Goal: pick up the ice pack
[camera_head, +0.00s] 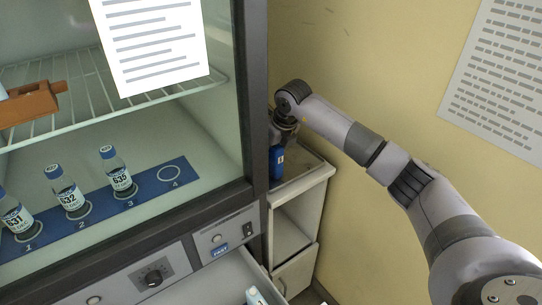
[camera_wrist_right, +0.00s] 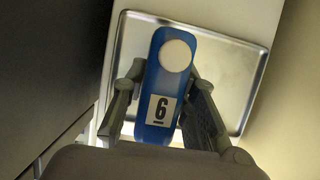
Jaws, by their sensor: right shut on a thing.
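The ice pack (camera_wrist_right: 156,130) is a blue slab with a white round cap and a white label reading 6. In the head view its blue side (camera_head: 276,163) shows beside the incubator's right edge, partly hidden by the door frame and my wrist. My right gripper (camera_wrist_right: 166,92) has one finger on each side of the ice pack and is shut on it, over a metal tray (camera_wrist_right: 232,118). In the head view my right gripper (camera_head: 282,132) reaches down at the small cabinet. I cannot tell whether the ice pack touches the tray. My left gripper is not in view.
The incubator (camera_head: 254,90) stands close on the left of my right gripper, and a yellow wall (camera_head: 350,45) is on the right. Labelled bottles (camera_head: 117,176) stand on a blue numbered strip inside. An open drawer (camera_head: 215,285) is below. The small cabinet (camera_head: 300,188) carries the tray.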

